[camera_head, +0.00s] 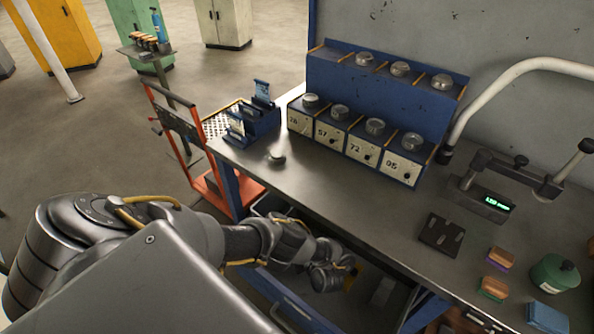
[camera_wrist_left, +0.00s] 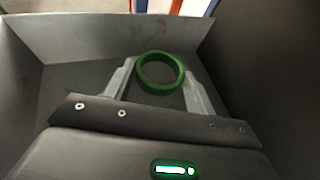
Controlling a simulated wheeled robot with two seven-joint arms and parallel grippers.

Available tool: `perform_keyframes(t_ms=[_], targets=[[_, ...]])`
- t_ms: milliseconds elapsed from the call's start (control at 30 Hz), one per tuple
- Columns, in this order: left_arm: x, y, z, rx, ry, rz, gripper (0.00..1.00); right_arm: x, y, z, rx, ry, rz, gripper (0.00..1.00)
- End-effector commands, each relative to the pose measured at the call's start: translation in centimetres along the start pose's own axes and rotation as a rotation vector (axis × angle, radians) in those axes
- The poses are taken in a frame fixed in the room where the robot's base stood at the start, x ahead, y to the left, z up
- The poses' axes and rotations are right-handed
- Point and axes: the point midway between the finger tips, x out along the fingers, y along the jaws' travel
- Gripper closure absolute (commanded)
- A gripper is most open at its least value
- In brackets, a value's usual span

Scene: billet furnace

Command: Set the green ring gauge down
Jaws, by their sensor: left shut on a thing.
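The green ring gauge (camera_wrist_left: 160,90) shows in the left wrist view, between the two fingertips of my left gripper (camera_wrist_left: 160,79). The gripper is shut on it. Grey walls (camera_wrist_left: 120,33) of a box-like space stand around and behind the ring in that view. I cannot tell whether the ring touches the grey surface beneath it. In the head view my left arm reaches in below the front edge of the workbench (camera_head: 330,190); the ring and fingertips are hidden there. My right gripper is not in view.
A blue rack (camera_head: 335,70) with numbered boxes and round pieces stands on the bench. A small round piece (camera_head: 277,157) lies left of it. A digital gauge (camera_head: 487,203), dark slotted plate (camera_head: 441,236), brushes and green canister (camera_head: 553,274) are at the right. A red cart (camera_head: 205,185) stands left.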

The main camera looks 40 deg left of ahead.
Motion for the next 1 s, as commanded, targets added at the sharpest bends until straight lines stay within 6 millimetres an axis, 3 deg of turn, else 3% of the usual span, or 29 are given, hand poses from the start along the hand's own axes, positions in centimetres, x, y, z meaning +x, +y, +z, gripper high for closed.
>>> perform_keyframes(t_ms=[233, 667, 700, 833, 1000], targets=[[1.3, 0.0, -3.3, 0.000, -0.001, -0.001, 0.74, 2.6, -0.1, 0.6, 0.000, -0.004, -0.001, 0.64], [1.6, 0.0, -3.8, 0.000, -0.001, -0.001, 0.74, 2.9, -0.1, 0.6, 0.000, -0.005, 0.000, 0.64], [1.5, 0.0, -3.6, 0.000, 0.000, -0.001, 0.39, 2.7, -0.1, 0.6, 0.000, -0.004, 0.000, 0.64], [1.5, 0.0, -3.6, 0.000, 0.000, -0.001, 0.23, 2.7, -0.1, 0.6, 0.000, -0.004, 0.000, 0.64], [1.5, 0.0, -3.6, 0.000, 0.000, -0.001, 0.23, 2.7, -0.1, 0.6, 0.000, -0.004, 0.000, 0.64]])
